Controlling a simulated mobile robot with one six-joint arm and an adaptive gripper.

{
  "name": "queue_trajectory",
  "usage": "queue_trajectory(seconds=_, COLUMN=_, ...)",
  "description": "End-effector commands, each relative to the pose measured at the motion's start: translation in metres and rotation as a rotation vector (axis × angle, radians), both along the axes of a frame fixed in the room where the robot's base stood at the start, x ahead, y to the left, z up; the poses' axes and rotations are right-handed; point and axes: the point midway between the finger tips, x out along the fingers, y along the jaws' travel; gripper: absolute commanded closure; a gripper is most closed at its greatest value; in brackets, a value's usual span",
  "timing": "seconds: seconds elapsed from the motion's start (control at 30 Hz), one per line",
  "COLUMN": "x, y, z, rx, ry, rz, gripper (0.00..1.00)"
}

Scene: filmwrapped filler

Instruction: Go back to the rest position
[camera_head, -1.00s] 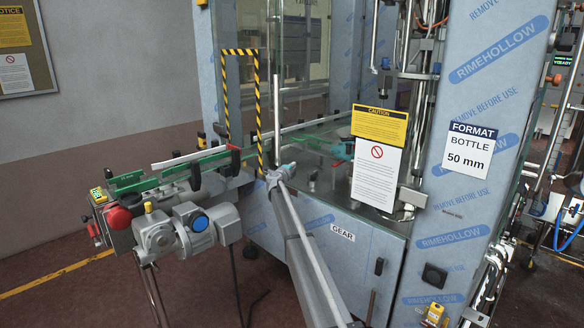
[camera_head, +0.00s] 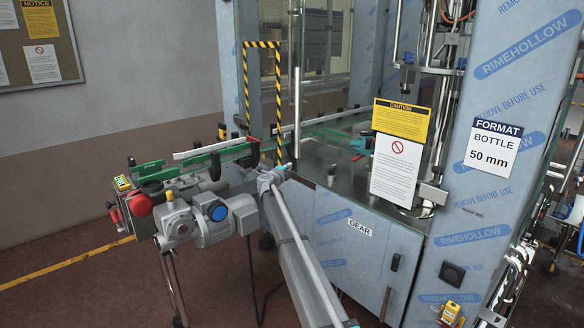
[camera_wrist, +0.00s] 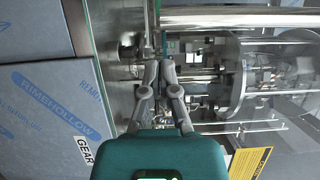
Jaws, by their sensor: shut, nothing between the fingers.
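My gripper (camera_wrist: 159,66) shows in the wrist view with its two grey fingers together and nothing between them. Its teal body fills the bottom of that view. In the head view my grey arm (camera_head: 296,250) reaches up from the bottom edge, with its far end in front of the machine near the conveyor. The fingers are too small to make out there. Beyond the fingers, the wrist view shows metal rods and round plates of the machine. No contact between gripper and machine is visible.
The machine cabinet has a GEAR label (camera_head: 359,227) and a caution sign (camera_head: 402,121). A green conveyor (camera_head: 197,160) with a motor (camera_head: 178,222) juts out left beside a striped frame (camera_head: 247,92). Floor (camera_head: 80,300) at lower left looks clear. A notice board (camera_head: 74,66) hangs on the wall.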

Motion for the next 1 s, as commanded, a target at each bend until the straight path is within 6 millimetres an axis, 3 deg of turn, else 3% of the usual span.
queue_trajectory(seconds=0.37, x=-0.001, y=0.000, z=0.000, rx=-0.004, ry=-0.001, rz=0.006, gripper=1.00)
queue_trajectory(seconds=0.57, x=-0.014, y=-0.001, z=0.007, rx=-0.058, ry=-0.010, rz=0.078, gripper=1.00)
queue_trajectory(seconds=0.77, x=-0.044, y=0.004, z=0.015, rx=-0.190, ry=-0.013, rz=0.250, gripper=1.00)
queue_trajectory(seconds=1.0, x=-0.097, y=0.017, z=0.011, rx=-0.400, ry=0.041, rz=0.515, gripper=1.00)
